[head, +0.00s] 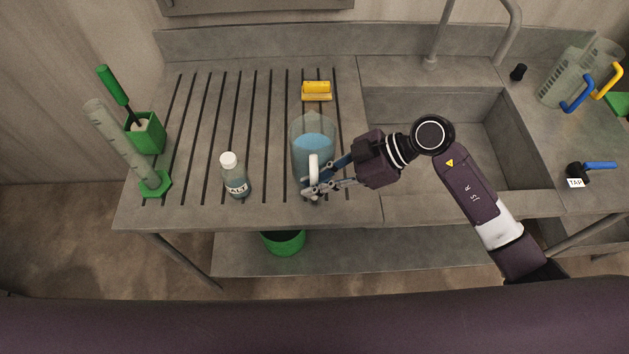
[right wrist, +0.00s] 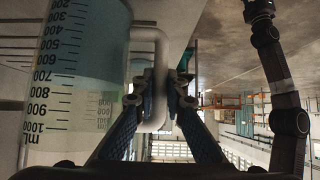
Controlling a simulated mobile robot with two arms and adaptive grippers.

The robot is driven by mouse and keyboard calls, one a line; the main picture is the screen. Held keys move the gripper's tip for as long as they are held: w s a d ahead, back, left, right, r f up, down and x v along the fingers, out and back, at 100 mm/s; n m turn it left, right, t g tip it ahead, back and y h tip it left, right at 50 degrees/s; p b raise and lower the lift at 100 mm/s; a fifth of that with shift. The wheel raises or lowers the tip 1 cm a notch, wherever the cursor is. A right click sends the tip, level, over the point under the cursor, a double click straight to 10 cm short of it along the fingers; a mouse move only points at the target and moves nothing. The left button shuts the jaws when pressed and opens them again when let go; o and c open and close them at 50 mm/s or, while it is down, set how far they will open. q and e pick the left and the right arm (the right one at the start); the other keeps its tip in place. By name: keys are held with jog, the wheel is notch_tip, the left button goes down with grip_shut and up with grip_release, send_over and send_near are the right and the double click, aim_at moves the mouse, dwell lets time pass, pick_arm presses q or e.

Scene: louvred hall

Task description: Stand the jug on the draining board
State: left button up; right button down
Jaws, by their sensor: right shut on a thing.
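The jug (head: 313,150) is clear with blue liquid in it and a white handle. It is upright at the ribbed draining board (head: 265,90), over its right part; I cannot tell whether its base touches the board. My right gripper (head: 318,187) is shut on the handle, its fingers on either side. In the right wrist view the jug (right wrist: 75,70) fills the left, its millilitre scale upside down, and its handle (right wrist: 150,50) runs between the fingers of the gripper (right wrist: 160,95). My left gripper is out of view.
A SALT bottle (head: 234,175) stands left of the jug, a yellow block (head: 317,90) behind it. A green brush holder (head: 147,133) and a measuring cylinder (head: 130,146) stand far left. The sink (head: 490,120) and clear jugs (head: 566,80) are right. A green bucket (head: 283,243) is below.

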jog(key=c, duration=2.3)
grip_release()
jog(key=shift+f, duration=0.1)
jog(key=o, duration=0.3)
jog(key=shift+o, duration=0.2)
jog(key=b+v, duration=0.2)
jog(key=v, duration=1)
jog(key=shift+s, duration=0.1)
